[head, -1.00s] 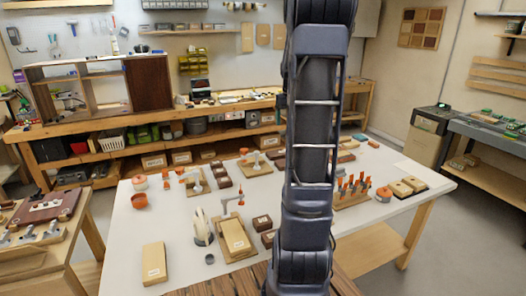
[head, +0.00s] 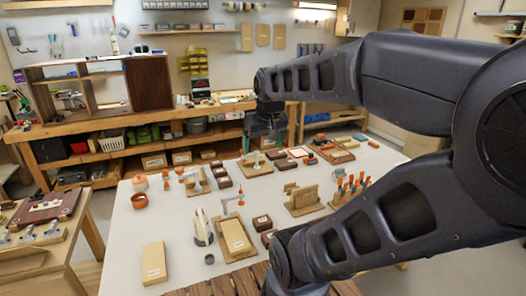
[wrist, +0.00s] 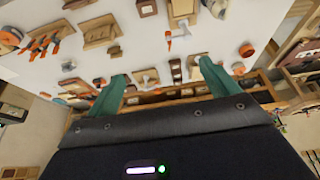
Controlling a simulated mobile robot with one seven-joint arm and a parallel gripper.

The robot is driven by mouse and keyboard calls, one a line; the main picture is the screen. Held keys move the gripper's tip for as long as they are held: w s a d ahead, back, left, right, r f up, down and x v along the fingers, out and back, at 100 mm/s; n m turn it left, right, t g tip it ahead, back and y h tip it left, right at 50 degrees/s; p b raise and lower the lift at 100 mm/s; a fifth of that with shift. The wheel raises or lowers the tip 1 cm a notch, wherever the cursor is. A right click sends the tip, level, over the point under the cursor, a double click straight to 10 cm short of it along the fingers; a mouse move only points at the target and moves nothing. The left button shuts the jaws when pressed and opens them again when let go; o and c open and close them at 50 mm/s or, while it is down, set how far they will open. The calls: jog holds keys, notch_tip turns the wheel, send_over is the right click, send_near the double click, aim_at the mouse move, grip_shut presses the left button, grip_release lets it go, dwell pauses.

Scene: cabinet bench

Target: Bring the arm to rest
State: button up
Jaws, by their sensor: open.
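My arm (head: 400,80) reaches in from the right of the head view and bends across to the middle. My gripper (head: 263,143) hangs at the arm's end, in front of the back bench and above the far side of the white table. In the wrist view my gripper (wrist: 163,72) shows two teal fingers spread wide apart with nothing held between them. The white table (head: 165,225) lies below, seen tilted in the wrist view. The arm hides the table's right front part.
The table bears several wooden fixtures, a tan block (head: 153,262), an orange cup (head: 139,201), a white bottle-like part (head: 202,226) and orange-handled tools (head: 350,184). A wooden bench (head: 90,128) with a dark cabinet (head: 149,82) stands behind. The table's left front is partly bare.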

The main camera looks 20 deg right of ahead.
jog(key=s, duration=0.1)
jog(key=s+a+f, duration=0.1)
jog(key=shift+s, duration=0.3)
